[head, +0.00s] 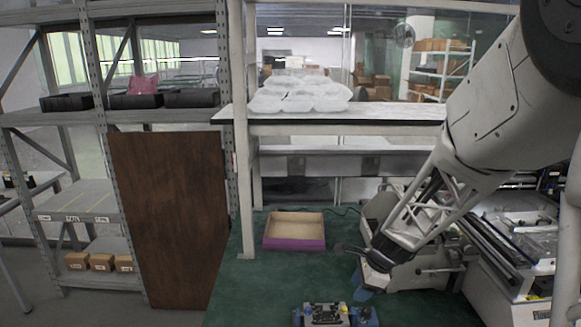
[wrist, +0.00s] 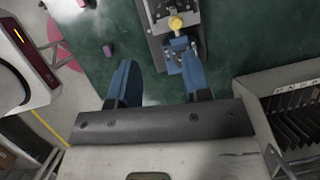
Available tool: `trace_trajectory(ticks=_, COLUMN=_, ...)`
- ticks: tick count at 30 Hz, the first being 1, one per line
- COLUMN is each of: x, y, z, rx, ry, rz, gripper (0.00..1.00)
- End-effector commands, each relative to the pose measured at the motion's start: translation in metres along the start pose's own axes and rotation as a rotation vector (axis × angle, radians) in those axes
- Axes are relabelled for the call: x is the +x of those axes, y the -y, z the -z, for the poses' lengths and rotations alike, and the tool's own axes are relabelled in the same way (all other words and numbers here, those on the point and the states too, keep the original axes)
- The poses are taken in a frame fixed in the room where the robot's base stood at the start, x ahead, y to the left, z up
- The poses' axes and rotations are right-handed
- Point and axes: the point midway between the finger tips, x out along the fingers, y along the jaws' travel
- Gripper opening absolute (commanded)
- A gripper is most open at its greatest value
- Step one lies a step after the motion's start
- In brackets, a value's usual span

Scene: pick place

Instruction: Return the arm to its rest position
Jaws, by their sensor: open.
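My gripper (head: 363,279) hangs over the green table (head: 240,290) at the right of the middle in the head view, its blue fingertips pointing down. In the wrist view, the two blue fingers of my gripper (wrist: 160,62) stand apart, with bare green surface between them. Nothing is held. The right finger overlaps a metal fixture with a yellow knob (wrist: 176,23) in the picture; I cannot tell how far above it the finger is.
A shallow box with purple sides (head: 294,246) sits left of my gripper. A blue and black fixture (head: 335,315) is at the front edge. Machinery (head: 515,270) stands close on the right. A shelf with white plastic packs (head: 300,95) spans behind. A small purple block (wrist: 107,50) lies in the wrist view.

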Motion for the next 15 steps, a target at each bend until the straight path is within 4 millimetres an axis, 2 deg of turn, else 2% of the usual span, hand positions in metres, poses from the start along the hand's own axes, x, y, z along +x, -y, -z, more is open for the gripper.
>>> trace_trajectory(ticks=3, x=-0.021, y=-0.015, z=-0.011, rx=-0.118, ry=-0.016, rz=0.006, gripper=0.44)
trace_trajectory(ticks=15, x=-0.081, y=-0.077, z=-0.038, rx=-0.539, ry=-0.089, rz=-0.003, gripper=0.44)
